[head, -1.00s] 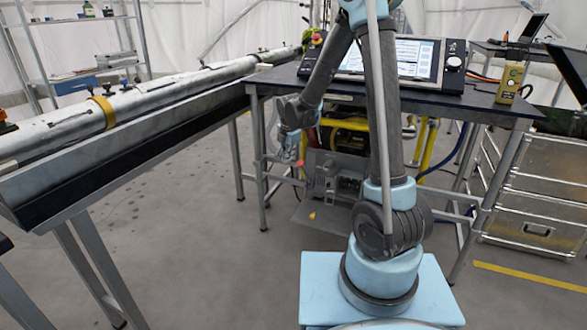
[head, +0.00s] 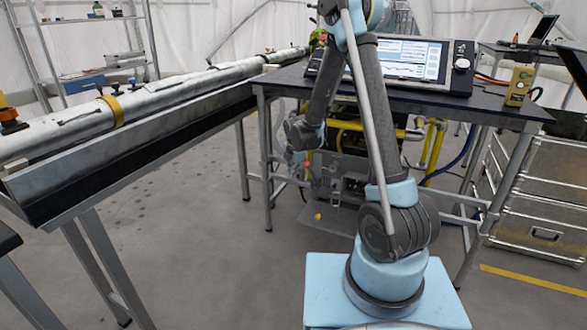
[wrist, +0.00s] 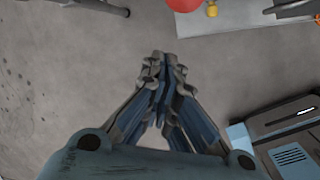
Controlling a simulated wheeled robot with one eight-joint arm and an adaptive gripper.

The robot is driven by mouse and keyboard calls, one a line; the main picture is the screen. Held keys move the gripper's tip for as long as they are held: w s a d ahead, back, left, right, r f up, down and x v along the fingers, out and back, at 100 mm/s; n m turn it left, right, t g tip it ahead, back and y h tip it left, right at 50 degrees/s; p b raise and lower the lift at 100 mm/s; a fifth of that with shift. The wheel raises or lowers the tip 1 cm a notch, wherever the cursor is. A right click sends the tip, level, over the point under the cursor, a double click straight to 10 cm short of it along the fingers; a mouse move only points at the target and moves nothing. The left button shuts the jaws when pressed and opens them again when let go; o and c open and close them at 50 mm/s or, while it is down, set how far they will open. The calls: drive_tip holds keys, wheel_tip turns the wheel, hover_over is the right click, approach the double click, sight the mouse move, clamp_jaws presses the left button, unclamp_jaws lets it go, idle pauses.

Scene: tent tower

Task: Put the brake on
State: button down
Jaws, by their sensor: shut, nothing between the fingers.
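No part is clearly marked as a brake. A small red knob (head: 307,167) on a thin lever stands low in front of the cart under the dark bench. Below it a flat grey plate (head: 335,222) carries a small orange-yellow piece (head: 318,216). In the wrist view a red ball (wrist: 183,3) is cut by the top edge, beside a yellow piece (wrist: 212,10) on a pale plate. My gripper (wrist: 163,60) is shut and empty over bare floor, short of the ball. In the head view my gripper (head: 297,163) is small, just left of the knob.
The bench (head: 410,98) has legs and crossbars close to my arm, with a monitor (head: 410,60) on top. Yellow tubing (head: 360,130) is under it. A long pipe on a rail (head: 130,165) runs along the left. Drawers (head: 540,200) stand right. Floor (head: 190,250) between is clear.

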drive_tip(key=shift+w+d+r, duration=0.25)
drive_tip(key=shift+w+d, duration=0.4)
drive_tip(key=shift+d, duration=0.05)
drive_tip(key=shift+w+d+r, duration=0.25)
drive_tip(key=shift+w+d, duration=0.35)
drive_tip(key=shift+d, duration=0.05)
drive_tip(key=w+d+r+g, duration=0.1)
drive_tip(key=w+d+r, duration=0.2)
drive_tip(key=w, duration=0.6)
wheel_tip(320, 180, up, 3)
drive_tip(key=shift+d+f+g+y, duration=0.15)
drive_tip(key=shift+f+g+y, duration=0.05)
drive_tip(key=shift+g+y, duration=0.1)
drive_tip(key=shift+s, duration=0.15)
